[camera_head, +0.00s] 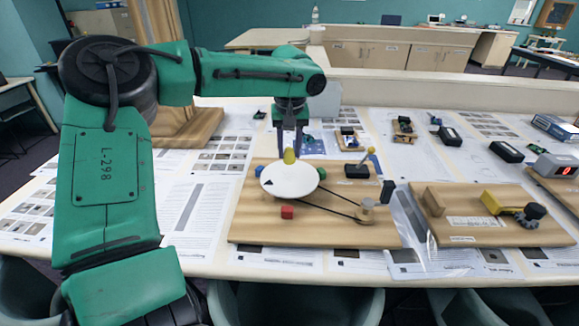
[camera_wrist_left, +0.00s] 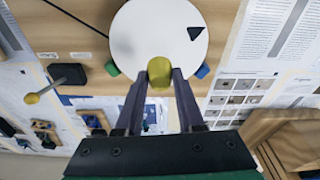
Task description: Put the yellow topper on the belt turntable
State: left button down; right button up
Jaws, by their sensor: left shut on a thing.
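The yellow topper (camera_head: 289,156) is between the fingers of my left gripper (camera_head: 288,148), which is shut on it. The topper also shows in the left wrist view (camera_wrist_left: 160,72), between the dark fingertips (camera_wrist_left: 158,80). The white turntable disc (camera_head: 290,182) lies on a wooden board (camera_head: 250,225), with a belt running to a small pulley (camera_head: 366,207). The topper overlaps the disc's far edge in the head view and its lower edge in the wrist view (camera_wrist_left: 145,35). I cannot tell whether it touches the disc. My right gripper is not in view.
Another wooden board (camera_head: 480,232) lies to the right.

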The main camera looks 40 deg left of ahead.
aim_at(290, 162)
pick_arm(q)
jog(key=f, duration=0.4)
jog(key=shift+s+d+f, duration=0.15)
jog(key=shift+d+f, duration=0.05)
jog(key=shift+f, duration=0.2)
jog(key=c, duration=0.5)
grip_release()
jog(key=shift+a, duration=0.1)
notch_tip(290, 162, up, 12)
jog(key=s+d, duration=0.1)
jog(key=shift+d, duration=0.2)
jog(key=shift+f, duration=0.1)
